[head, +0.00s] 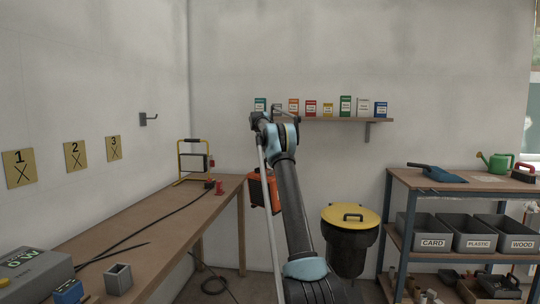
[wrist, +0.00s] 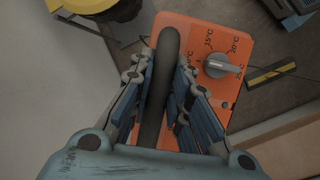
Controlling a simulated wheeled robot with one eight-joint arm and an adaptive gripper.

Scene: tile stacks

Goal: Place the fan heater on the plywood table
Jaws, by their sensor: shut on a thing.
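The fan heater is an orange box (head: 256,193) with a black edge, partly behind my arm in the head view, hanging beside the table's right end. In the wrist view the heater (wrist: 230,40) shows its orange face, a grey dial and temperature marks. My gripper (wrist: 164,72) is shut on its thick black handle. The fingers are hidden behind my arm in the head view. The plywood table appears to be the long brown table (head: 150,225) along the left wall; the heater looks apart from it.
A work lamp (head: 194,162), a red object (head: 219,188) and a black cable lie toward the table's far end. A grey box (head: 38,272) and small items occupy its near end. A yellow-lidded bin (head: 350,218) and a blue-framed shelf unit (head: 385,235) stand right.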

